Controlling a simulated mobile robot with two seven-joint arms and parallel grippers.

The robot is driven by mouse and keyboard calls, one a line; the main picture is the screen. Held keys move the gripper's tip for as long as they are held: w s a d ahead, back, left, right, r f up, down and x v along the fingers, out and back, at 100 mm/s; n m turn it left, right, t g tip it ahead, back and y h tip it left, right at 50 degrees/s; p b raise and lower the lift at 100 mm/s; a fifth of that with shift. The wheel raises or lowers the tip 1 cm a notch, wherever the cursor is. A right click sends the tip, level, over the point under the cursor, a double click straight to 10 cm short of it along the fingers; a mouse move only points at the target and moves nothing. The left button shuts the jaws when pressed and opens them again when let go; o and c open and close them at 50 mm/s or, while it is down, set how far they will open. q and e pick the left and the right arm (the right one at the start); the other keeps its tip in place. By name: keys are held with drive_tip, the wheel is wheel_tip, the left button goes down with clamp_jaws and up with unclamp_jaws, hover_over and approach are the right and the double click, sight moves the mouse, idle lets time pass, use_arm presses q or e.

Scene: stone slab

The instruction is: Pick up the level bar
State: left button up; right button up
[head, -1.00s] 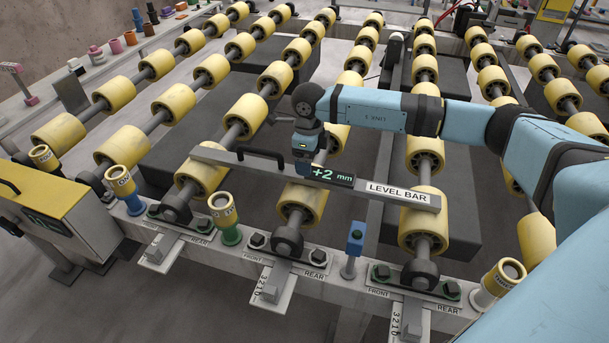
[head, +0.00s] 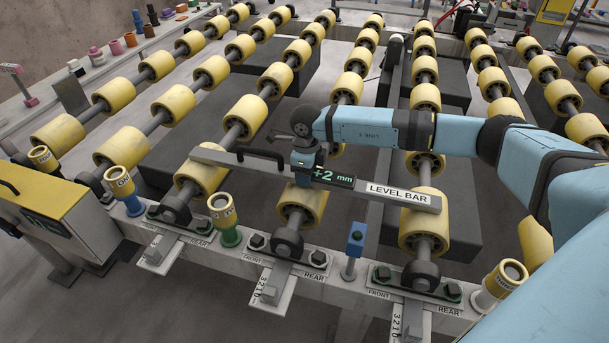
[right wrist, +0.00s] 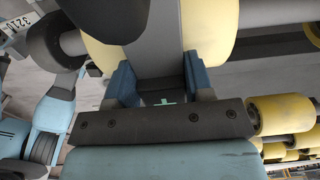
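The level bar (head: 215,157) is a long grey bar with a black handle (head: 262,154), a "+2 mm" display (head: 333,178) and a "LEVEL BAR" label. It lies across the yellow rollers near the front rail. My right gripper (head: 304,172) is down at the middle of the bar, between the handle and the display, and partly hides it. In the right wrist view its two blue fingers (right wrist: 160,84) stand apart, with a grey surface and a bit of green display between them. Contact cannot be made out. My left gripper is not in view.
Yellow rollers (head: 302,205) on shafts surround the bar. The front rail (head: 335,270) carries bolts, colored posts with yellow-topped cups (head: 223,210) and a blue post (head: 355,240). A yellow-topped box (head: 40,205) stands at left. Small colored parts line the far left rail.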

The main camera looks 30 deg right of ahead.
clamp_jaws()
drive_tip(key=shift+r, duration=0.15)
